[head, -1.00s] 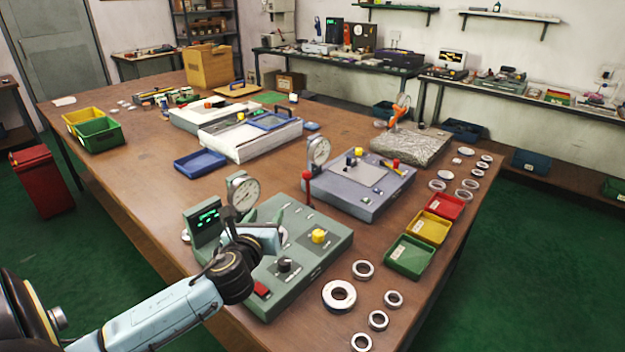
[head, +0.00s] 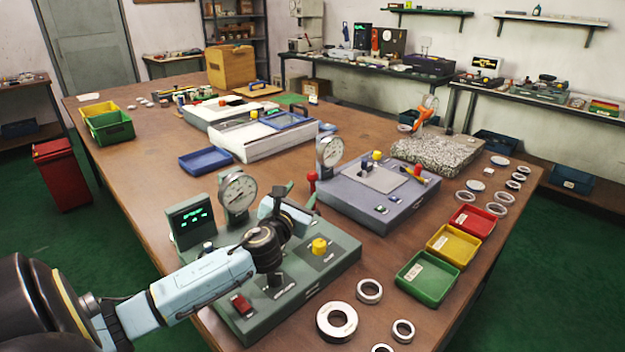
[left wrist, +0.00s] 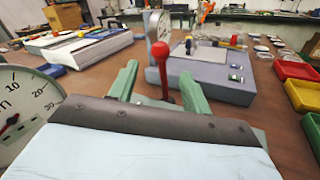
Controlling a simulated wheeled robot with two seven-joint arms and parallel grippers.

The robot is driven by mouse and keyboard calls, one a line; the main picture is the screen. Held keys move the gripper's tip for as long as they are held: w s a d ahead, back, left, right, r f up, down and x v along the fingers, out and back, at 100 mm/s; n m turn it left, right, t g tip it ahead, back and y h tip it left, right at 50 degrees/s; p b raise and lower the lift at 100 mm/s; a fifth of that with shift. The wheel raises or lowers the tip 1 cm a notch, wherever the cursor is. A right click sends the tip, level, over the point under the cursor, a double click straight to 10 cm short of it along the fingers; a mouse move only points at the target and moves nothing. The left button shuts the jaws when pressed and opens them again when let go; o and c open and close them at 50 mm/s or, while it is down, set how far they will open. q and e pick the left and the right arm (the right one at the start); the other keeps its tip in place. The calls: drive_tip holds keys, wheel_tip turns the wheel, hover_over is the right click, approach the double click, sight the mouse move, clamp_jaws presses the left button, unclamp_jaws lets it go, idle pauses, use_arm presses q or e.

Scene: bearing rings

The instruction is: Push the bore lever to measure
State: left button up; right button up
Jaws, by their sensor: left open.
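The green bore gauge station (head: 235,325) stands at the table's near edge with a round dial (head: 238,190) and a lit display (head: 190,216). A lever with a red ball knob (head: 311,177) rises at its far side; I take it as the bore lever. My left gripper (head: 300,193) is over the station, close to this lever. In the left wrist view, the red knob (left wrist: 163,51) and stem show between the green fingers of my open left gripper (left wrist: 159,75). Contact cannot be told. My right gripper is out of view.
A grey-purple station (head: 365,205) with its own dial stands just beyond. A green bin (head: 412,292), yellow bin (head: 440,262) and red bin (head: 488,230) line the right side. Several metal rings, one a thick ring (head: 322,318), lie at the near right.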

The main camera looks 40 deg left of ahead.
sight(310, 180)
use_arm(q)
drive_tip(key=b+x, duration=0.1)
drive_tip(key=x, duration=0.7)
drive_tip(key=shift+w, duration=0.1)
drive_tip(key=shift+w+a+b, duration=0.15)
drive_tip(key=shift+w+b, duration=0.2)
drive_tip(key=shift+w, duration=0.15)
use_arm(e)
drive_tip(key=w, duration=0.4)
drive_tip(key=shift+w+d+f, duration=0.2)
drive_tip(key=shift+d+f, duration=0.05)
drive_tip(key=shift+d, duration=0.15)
use_arm(q)
drive_tip(key=shift+c, duration=0.3)
clamp_jaws()
